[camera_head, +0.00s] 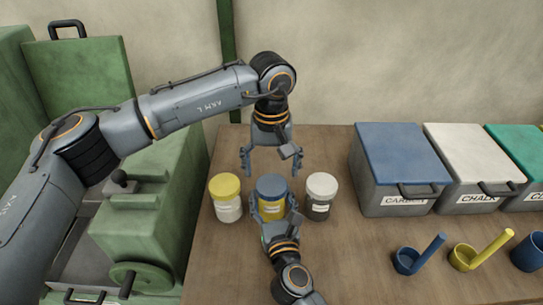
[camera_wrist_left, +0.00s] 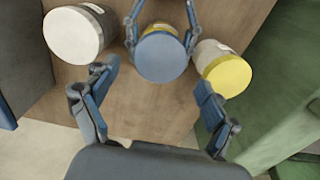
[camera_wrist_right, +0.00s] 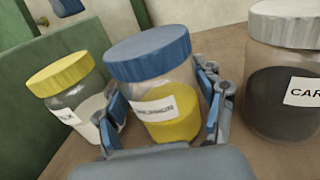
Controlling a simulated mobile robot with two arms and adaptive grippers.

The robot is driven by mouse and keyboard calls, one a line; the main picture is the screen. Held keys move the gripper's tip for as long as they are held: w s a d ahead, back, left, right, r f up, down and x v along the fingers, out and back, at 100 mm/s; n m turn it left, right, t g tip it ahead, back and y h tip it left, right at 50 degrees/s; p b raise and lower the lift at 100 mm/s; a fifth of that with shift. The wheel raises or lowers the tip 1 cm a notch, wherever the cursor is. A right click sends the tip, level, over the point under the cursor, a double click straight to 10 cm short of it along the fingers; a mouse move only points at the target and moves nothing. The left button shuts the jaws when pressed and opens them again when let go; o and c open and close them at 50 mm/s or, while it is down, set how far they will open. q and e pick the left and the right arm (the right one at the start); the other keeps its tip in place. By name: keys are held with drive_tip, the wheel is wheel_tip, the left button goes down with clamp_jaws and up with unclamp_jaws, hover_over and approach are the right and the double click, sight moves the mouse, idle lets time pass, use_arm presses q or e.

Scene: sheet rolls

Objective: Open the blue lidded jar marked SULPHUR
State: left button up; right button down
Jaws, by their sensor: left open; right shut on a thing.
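The blue-lidded jar (camera_head: 271,208) with yellow contents stands on the table between two other jars. In the right wrist view its blue lid (camera_wrist_right: 148,52) is on, and its label (camera_wrist_right: 154,110) is partly readable. My right gripper (camera_head: 270,208) is shut around the jar's body from the front, one finger on each side, below the lid. My left gripper (camera_head: 270,172) is open, pointing down above and behind the jar. In the left wrist view the lid (camera_wrist_left: 161,57) shows from above, ahead of the open left fingers (camera_wrist_left: 152,98), with nothing between them.
A yellow-lidded jar (camera_head: 226,198) stands close on the left and a white-lidded jar (camera_head: 320,196) close on the right. Lidded bins, one marked CARBON (camera_head: 400,165), stand at the right. Blue (camera_head: 407,262) and yellow (camera_head: 464,258) scoops lie in front of them. Green machinery (camera_head: 150,205) borders the left.

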sight(271, 185)
use_arm(q)
drive_tip(key=shift+f, duration=2.1)
drive_tip(key=shift+c, duration=0.4)
